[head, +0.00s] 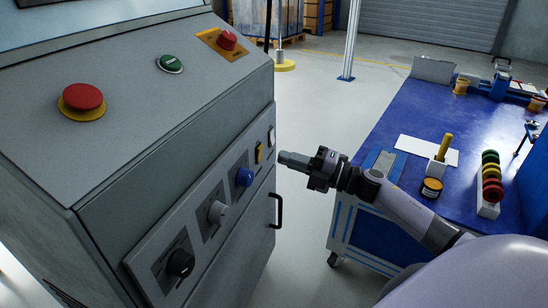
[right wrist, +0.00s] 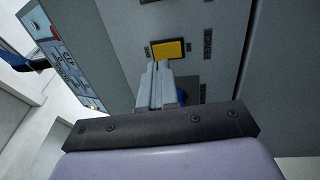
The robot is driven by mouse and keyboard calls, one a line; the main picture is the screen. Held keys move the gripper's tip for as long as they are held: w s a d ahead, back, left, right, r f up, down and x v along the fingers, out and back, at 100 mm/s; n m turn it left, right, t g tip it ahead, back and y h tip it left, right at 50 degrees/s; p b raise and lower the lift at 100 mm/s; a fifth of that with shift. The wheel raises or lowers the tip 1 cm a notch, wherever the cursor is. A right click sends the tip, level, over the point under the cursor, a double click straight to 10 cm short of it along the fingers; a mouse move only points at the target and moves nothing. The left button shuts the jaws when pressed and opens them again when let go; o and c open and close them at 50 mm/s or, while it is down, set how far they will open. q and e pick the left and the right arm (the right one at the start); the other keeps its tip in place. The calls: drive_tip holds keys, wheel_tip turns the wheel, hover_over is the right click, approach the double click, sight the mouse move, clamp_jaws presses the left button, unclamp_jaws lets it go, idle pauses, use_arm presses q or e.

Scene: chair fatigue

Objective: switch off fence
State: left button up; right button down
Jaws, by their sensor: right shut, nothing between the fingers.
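The yellow fence switch (head: 259,153) sits on the side panel of the grey control cabinet (head: 170,110). In the right wrist view the yellow switch (right wrist: 168,50) is close up, with the label FENCE (right wrist: 208,43) to its right. Small markings beside the switch are too small to read surely. My right gripper (head: 284,158) is shut and empty, just right of the panel. In the right wrist view its fingertips (right wrist: 158,66) reach the switch's lower edge; I cannot tell whether they touch it. My left gripper is not in view.
A blue knob (head: 245,177), a grey knob (head: 217,212), a black knob (head: 180,262) and a white switch (head: 271,137) share the panel. A red emergency button (head: 83,97) is on top. A blue workbench (head: 380,150) stands right, beyond clear floor.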

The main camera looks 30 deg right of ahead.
sight(262, 150)
drive_tip(key=shift+b+x, duration=0.3)
drive_tip(key=shift+x, duration=1.7)
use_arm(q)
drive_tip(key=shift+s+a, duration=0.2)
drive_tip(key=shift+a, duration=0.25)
use_arm(e)
drive_tip(key=shift+w, duration=0.1)
